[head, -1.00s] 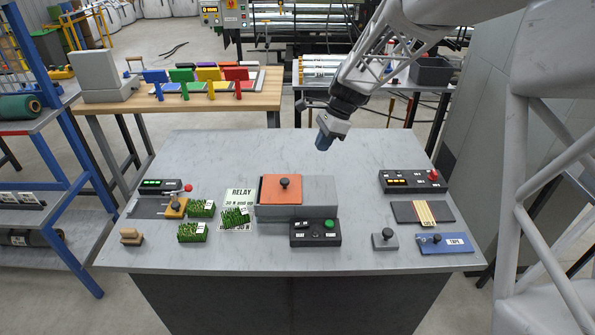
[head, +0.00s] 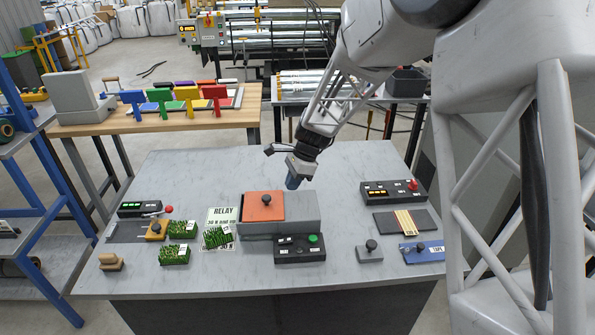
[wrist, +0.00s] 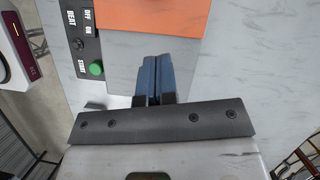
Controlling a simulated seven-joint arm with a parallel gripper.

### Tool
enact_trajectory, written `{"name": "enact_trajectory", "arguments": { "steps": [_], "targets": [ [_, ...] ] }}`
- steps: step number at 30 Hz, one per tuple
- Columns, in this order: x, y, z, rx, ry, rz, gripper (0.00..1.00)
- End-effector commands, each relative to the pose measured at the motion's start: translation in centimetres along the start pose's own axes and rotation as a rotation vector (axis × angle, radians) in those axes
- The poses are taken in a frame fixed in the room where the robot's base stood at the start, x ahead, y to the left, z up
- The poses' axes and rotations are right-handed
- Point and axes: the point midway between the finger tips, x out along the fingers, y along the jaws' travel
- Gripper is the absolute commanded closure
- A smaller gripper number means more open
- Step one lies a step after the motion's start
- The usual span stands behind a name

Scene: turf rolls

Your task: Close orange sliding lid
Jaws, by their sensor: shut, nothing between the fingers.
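The right part of the box top shows as grey. In the wrist view the orange lid (wrist: 150,14) lies at the top edge, and the grey box (wrist: 120,58) is below it. My gripper (head: 292,183) is above the back right of the box, apart from the knob. Its blue fingers show together and empty in the wrist view (wrist: 153,78).
A black control box with a green button (head: 300,247) stands in front of the grey box. Turf pieces (head: 178,254) and a RELAY card (head: 222,218) lie to the left. A black panel (head: 393,191), a dark mat (head: 388,223) and a blue plate (head: 424,252) lie to the right.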

Motion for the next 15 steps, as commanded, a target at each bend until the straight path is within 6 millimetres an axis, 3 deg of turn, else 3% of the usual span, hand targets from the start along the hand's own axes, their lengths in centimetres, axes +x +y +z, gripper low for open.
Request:
{"name": "enact_trajectory", "arguments": {
  "steps": [3, 15],
  "targets": [
    [1.9, 0.0, 0.0, 0.000, 0.000, 0.002, 1.00],
    [3.0, 0.0, 3.4, -0.001, 0.001, 0.000, 1.00]
  ]
}}
